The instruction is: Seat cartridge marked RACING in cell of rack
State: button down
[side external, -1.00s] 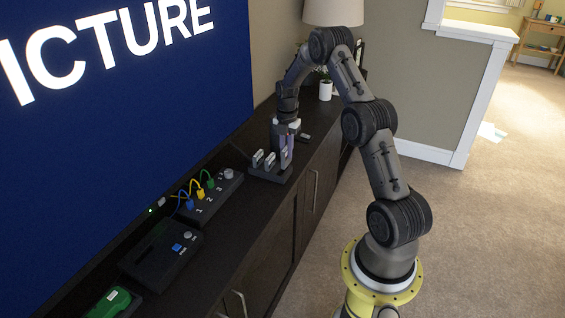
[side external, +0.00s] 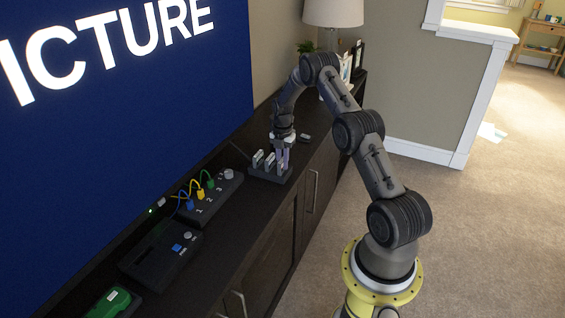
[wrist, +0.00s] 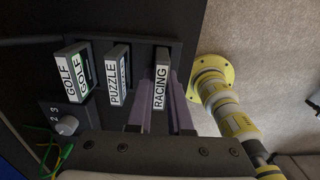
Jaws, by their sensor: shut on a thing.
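The RACING cartridge (wrist: 161,86) is a thin grey block with a white label, in line with two others in the wrist view. My gripper (wrist: 164,112) is shut on it, with a purple finger on each side. In the side view my gripper (side external: 283,160) points down at the right end of the dark rack (side external: 262,175). The GOLF cartridge (wrist: 72,75) and the PUZZLE cartridge (wrist: 118,76) stand in the rack to its left. The lower end of the RACING cartridge is hidden, so I cannot tell how deep it sits.
A numbered block (side external: 211,196) with blue, yellow and green cables and a knob stands nearer the camera. A black device (side external: 162,252) and a green object (side external: 110,303) lie farther along the cabinet. A small dark item (side external: 305,138) and a lamp (side external: 333,12) are behind the rack.

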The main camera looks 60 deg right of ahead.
aim_at(282, 159)
jog(key=shift+f, duration=0.15)
jog(key=c, duration=0.8)
grip_release()
jog(key=shift+c, duration=0.2)
notch_tip(282, 159, up, 12)
jog(key=s+a+r+m+t+h, duration=0.15)
jog(key=a+r+m, duration=0.25)
jog(key=a+r, duration=0.65)
jog(key=s+a+r+m+t+y, duration=0.1)
jog(key=s+a+r+m, duration=0.25)
jog(key=a+r, duration=0.7)
jog(key=s+a+f+m+t, duration=0.1)
jog(key=s+a+m+t, duration=0.2)
jog(key=s+a+m, duration=0.7)
jog(key=s+a, duration=0.6)
jog(key=s, duration=0.3)
